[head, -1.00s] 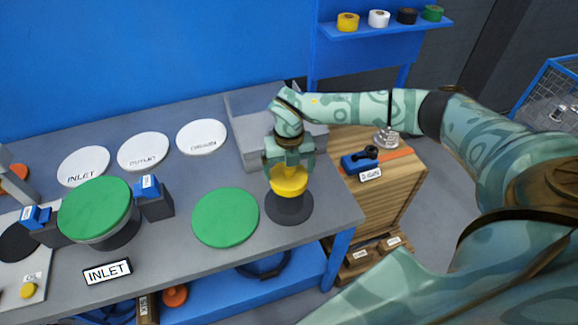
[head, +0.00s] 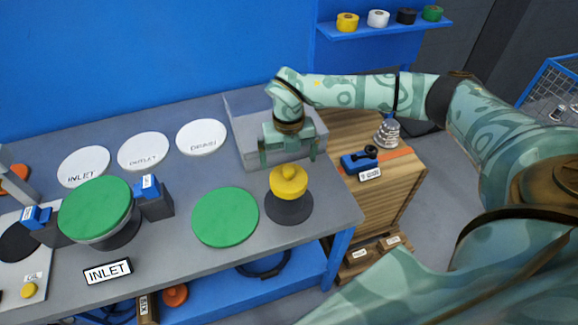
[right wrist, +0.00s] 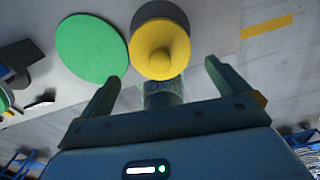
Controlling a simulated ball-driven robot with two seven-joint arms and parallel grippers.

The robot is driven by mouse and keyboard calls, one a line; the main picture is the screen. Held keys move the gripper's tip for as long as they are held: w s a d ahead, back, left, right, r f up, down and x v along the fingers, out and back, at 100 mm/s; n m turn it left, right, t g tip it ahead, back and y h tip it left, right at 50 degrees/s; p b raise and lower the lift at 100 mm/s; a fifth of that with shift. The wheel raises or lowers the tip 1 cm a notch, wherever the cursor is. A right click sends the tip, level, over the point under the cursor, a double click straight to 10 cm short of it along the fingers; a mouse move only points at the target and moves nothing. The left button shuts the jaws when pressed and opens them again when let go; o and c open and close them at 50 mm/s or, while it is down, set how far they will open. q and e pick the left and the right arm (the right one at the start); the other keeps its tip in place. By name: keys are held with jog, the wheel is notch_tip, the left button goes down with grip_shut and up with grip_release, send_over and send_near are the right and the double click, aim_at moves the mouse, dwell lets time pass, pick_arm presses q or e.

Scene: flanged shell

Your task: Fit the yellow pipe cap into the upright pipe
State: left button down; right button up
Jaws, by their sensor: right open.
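The yellow pipe cap (head: 288,182) sits on top of the upright dark grey pipe (head: 289,209) near the right end of the bench. How deep it is seated cannot be told. In the right wrist view the cap (right wrist: 160,49) covers most of the pipe, whose dark rim (right wrist: 160,10) shows behind it. My right gripper (head: 289,158) is open and empty, above and behind the cap and apart from it. Its spread fingers also show in the right wrist view (right wrist: 160,85). My left gripper does not show.
A green disc (head: 225,217) lies left of the pipe. A grey tray (head: 240,130) is behind it under my right gripper. White discs (head: 203,137) lie along the back. A green-topped flanged part (head: 95,207) stands at left. A wooden crate (head: 385,195) is at right.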

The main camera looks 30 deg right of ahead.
aim_at(289, 169)
notch_tip(289, 169, up, 11)
jog(key=shift+p, duration=0.4)
jog(key=shift+f, duration=0.15)
